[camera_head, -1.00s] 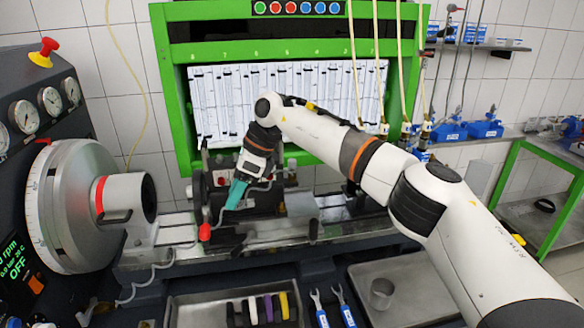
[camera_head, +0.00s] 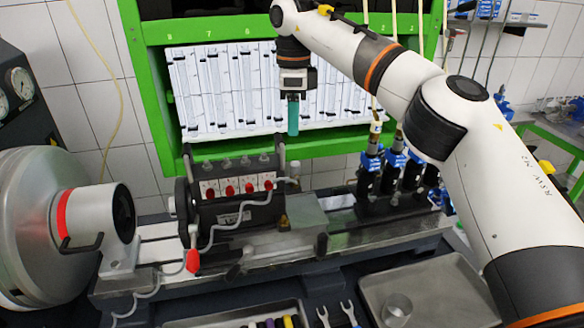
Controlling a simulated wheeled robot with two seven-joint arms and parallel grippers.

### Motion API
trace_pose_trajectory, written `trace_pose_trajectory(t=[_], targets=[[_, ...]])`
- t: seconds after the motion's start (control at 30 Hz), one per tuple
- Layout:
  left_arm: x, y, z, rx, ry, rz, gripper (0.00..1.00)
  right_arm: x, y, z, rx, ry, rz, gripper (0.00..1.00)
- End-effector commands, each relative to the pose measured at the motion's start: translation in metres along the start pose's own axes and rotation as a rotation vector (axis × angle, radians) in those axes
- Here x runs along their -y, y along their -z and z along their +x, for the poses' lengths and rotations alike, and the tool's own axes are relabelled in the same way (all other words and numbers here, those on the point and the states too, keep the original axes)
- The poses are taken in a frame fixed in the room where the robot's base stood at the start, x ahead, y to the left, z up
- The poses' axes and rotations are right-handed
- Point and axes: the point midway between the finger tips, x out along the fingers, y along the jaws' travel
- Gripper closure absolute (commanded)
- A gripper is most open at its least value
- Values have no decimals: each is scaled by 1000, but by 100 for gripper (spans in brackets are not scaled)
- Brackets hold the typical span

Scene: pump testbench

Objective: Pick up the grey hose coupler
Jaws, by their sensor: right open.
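My right gripper (camera_head: 293,118), with teal fingers, points straight down above the right end of the dark manifold block and in front of the white glass tube panel. It is open, with nothing seen between its fingers. A small light grey cylindrical piece (camera_head: 294,170) at the block's right end, by a grey hose, appears to be the grey hose coupler. It sits below my right gripper, clearly apart from it. My left gripper is not in view.
The manifold block (camera_head: 238,214) carries several red-tipped fittings and a raised handle. A red knob (camera_head: 193,261) hangs at its front left. Blue-and-black injectors (camera_head: 370,166) stand to the right. A metal tray (camera_head: 440,285) holds a cup (camera_head: 397,308).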

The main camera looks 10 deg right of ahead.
Motion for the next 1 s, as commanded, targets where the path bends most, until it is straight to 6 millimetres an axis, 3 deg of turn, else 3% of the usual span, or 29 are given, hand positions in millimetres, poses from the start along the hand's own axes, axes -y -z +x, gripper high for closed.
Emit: trace_pose_trajectory(t=[0.1,0.3,0.47,0.73,1.0], targets=[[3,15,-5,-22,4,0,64,0,-1,23,1,3,-2,53],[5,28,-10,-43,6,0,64,0,0,43,0,1,0,53],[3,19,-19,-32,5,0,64,0,-2,56,1,4,0,53],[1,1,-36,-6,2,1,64,0,-3,93,-1,3,0,53],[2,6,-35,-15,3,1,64,0,-2,98,-2,0,0,53]])
